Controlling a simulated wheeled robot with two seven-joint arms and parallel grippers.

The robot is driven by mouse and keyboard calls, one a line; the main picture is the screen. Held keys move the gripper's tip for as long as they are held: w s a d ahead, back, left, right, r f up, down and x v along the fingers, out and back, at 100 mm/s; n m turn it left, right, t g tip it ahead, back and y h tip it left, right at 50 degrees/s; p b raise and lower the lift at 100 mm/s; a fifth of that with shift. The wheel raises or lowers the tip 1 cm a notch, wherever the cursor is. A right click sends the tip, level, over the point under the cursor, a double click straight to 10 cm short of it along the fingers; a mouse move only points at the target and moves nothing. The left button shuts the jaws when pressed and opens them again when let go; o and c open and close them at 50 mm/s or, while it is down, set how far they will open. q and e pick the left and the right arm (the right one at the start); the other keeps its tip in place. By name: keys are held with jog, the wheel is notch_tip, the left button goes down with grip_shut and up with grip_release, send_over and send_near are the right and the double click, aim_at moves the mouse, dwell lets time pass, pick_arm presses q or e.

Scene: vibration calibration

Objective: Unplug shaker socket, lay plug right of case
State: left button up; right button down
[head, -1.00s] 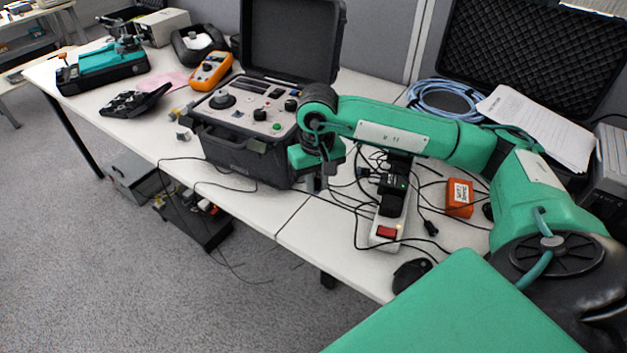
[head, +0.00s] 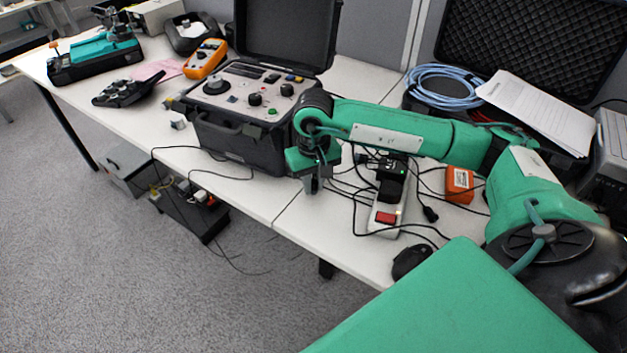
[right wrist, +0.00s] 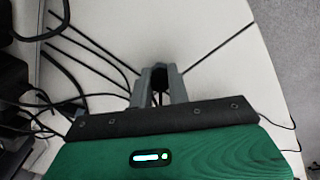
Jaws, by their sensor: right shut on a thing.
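My right gripper (head: 312,186) points down just right of the black open case (head: 236,150), left of and apart from the white power strip (head: 384,222). In the right wrist view its fingers (right wrist: 159,88) are shut on a small black plug (right wrist: 159,74), mostly hidden between them. Thin black cables run beside the fingers; I cannot tell which belongs to the plug. I cannot tell whether the plug touches the table. Black plugs or adapters (head: 391,186) sit on the strip, which has a red switch. My left gripper is not in view.
A loose black plug end (head: 430,214), an orange box (head: 459,185) and a black mouse (head: 410,261) lie right of the strip. Cables tangle around it. The white table's (head: 300,222) front edge is close to the gripper. An orange meter (head: 205,58) stands left of the case.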

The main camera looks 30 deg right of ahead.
aim_at(314, 182)
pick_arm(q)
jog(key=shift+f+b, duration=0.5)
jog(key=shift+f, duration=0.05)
pick_arm(e)
jog(key=shift+f, duration=0.4)
jog(key=c, duration=1.3)
grip_release()
jog(key=shift+o, duration=0.2)
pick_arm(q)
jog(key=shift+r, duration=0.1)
pick_arm(e)
jog(key=shift+r, duration=0.1)
jog(key=shift+r+p, duration=1.2)
jog(key=shift+r, duration=1.25)
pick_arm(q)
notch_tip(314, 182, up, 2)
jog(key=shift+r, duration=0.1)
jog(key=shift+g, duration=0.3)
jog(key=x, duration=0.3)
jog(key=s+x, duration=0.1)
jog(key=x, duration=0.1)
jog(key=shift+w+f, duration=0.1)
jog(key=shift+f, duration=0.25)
pick_arm(e)
notch_tip(314, 182, up, 14)
